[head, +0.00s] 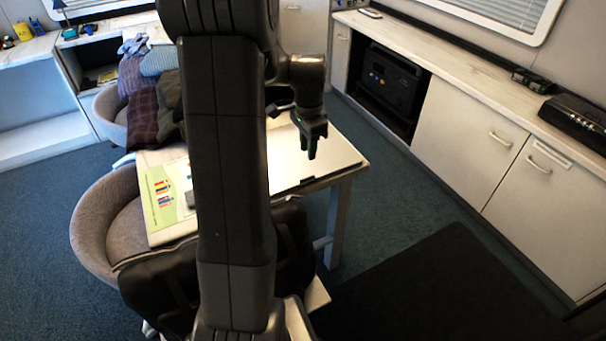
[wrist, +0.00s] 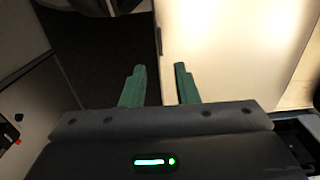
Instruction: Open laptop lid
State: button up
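A closed laptop (head: 338,158), a flat pale silver slab, lies on the table at its right end, partly hidden behind my arm. A small dark notch shows on its near edge. In the wrist view the laptop (wrist: 225,50) fills the upper right as a bright smooth surface, with the dark notch on its left edge. My gripper (head: 311,148) points down above the laptop in the head view. In the wrist view my gripper (wrist: 159,68) has its two green fingers apart with nothing between them. The right finger overlaps the laptop and the left one overlaps the dark floor.
A green printed sheet (head: 160,195) lies on the table left of my arm. Grey chairs (head: 95,225) stand on the left, with folded clothes (head: 143,110) behind. A cabinet (head: 465,135) runs along the right. Open carpet lies between table and cabinet.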

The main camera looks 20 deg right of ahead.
aim_at(307, 172)
notch_tip(307, 172, down, 10)
jog(key=shift+r, duration=0.15)
jog(key=shift+c, duration=0.5)
grip_shut()
